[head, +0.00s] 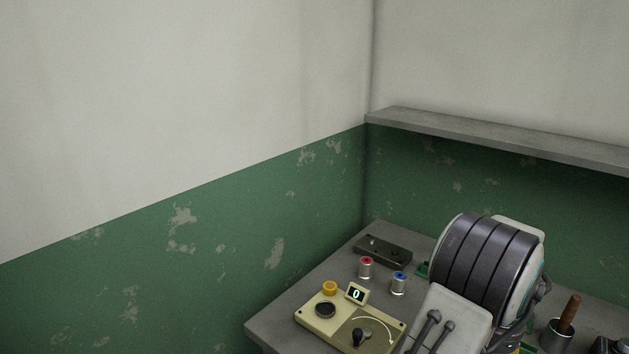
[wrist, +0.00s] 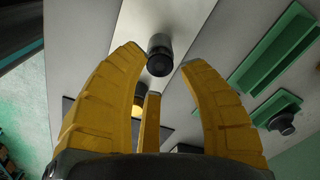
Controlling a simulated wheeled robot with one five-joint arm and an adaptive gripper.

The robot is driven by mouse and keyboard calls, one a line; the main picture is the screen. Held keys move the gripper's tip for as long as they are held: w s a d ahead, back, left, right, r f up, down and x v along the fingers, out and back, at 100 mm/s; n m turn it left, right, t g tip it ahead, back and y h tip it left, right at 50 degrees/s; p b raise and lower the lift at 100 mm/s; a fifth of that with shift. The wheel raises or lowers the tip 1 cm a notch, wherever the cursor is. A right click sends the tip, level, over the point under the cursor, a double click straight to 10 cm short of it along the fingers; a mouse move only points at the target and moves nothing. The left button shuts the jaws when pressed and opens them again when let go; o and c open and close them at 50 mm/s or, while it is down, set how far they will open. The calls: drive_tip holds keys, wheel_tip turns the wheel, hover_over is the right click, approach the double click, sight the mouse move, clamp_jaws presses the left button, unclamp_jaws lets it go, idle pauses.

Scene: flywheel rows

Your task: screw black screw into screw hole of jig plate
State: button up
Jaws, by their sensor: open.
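The dark jig plate (head: 375,253) lies at the back left of the table in the head view. Small fittings show on its top, but its screw hole is too small to make out. In the wrist view, my gripper (wrist: 160,68) has its yellow fingers spread wide and empty. A short cylinder with a black end (wrist: 160,62) shows between and beyond the fingertips, apart from them. I cannot tell whether it is the black screw. My arm hides my gripper in the head view.
A beige box (head: 318,322) with a counter reading 0 stands at the front left. Red-topped (head: 366,269) and blue-topped (head: 399,286) cylinders stand behind it. A cup (head: 555,337) with a brown handle is at right. A grey shelf (head: 480,136) runs along the wall.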

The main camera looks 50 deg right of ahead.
drive_tip(key=n, duration=1)
drive_tip(key=shift+n, duration=0.4)
drive_tip(key=n, duration=0.3)
drive_tip(key=shift+n, duration=0.4)
drive_tip(key=shift+f, duration=0.2)
drive_tip(key=shift+f+b, duration=1.2)
drive_tip(key=shift+f, duration=0.1)
drive_tip(key=shift+c, duration=0.2)
clamp_jaws()
drive_tip(key=shift+m, duration=2.5)
